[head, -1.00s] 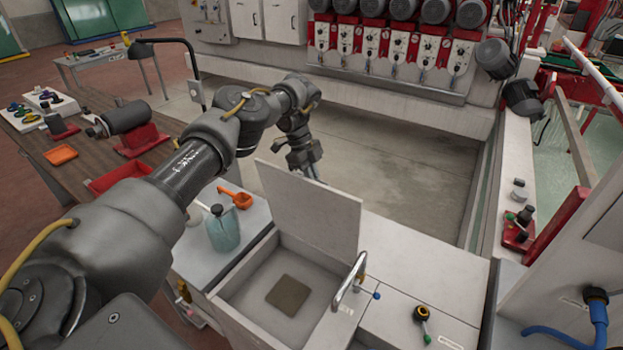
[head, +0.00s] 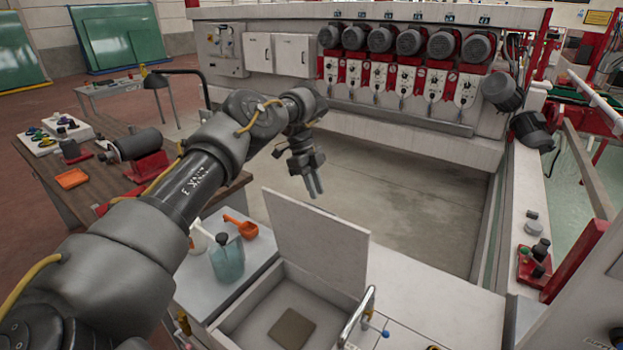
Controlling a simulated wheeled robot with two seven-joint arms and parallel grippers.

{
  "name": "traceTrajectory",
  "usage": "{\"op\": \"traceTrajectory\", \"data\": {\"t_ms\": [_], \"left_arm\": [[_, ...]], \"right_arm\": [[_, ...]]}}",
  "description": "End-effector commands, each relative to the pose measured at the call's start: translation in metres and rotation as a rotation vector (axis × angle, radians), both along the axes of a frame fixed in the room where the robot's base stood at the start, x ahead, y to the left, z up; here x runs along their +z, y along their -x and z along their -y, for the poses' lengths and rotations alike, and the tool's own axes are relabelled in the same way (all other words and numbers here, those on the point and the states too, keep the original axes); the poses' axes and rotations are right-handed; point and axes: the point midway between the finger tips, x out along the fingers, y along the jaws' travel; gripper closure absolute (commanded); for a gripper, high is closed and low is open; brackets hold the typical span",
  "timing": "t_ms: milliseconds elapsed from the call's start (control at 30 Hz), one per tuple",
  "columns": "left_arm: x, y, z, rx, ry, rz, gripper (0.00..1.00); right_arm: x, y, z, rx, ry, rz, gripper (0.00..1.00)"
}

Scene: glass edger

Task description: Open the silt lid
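The silt lid (head: 315,240) is a pale grey flat panel. It stands raised, close to upright, at the back edge of the silt box (head: 225,318). The box is open at the top, and a brown square patch (head: 291,328) shows on its floor. My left gripper (head: 315,192) hangs with its fingers pointing down, beyond and above the lid's top edge in the picture. It looks apart from the lid and holds nothing that I can see. The gap between its fingers is too small to judge. My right gripper is not in view.
A teal jug (head: 227,262) and an orange scoop (head: 241,227) stand on the ledge left of the box. A curved metal spout (head: 357,318) rises at its right. The concrete floor (head: 400,185) beyond the lid is clear.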

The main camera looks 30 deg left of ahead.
Motion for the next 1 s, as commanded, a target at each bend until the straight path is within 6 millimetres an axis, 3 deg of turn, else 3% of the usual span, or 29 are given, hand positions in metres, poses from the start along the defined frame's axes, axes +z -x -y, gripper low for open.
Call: {"op": "traceTrajectory", "data": {"t_ms": [67,100,233,1000], "left_arm": [[0.011,0.000,-0.005,-0.001,-0.003,-0.001,0.81],[0.022,0.000,-0.007,0.000,-0.001,-0.002,0.81],[0.030,-0.001,-0.011,-0.001,-0.002,-0.003,0.81],[0.032,-0.002,-0.012,-0.001,-0.001,-0.003,0.81]], "right_arm": [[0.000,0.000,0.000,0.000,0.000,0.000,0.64],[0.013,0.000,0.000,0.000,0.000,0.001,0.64],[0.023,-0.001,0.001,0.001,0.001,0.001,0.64],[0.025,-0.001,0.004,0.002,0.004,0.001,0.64]]}}
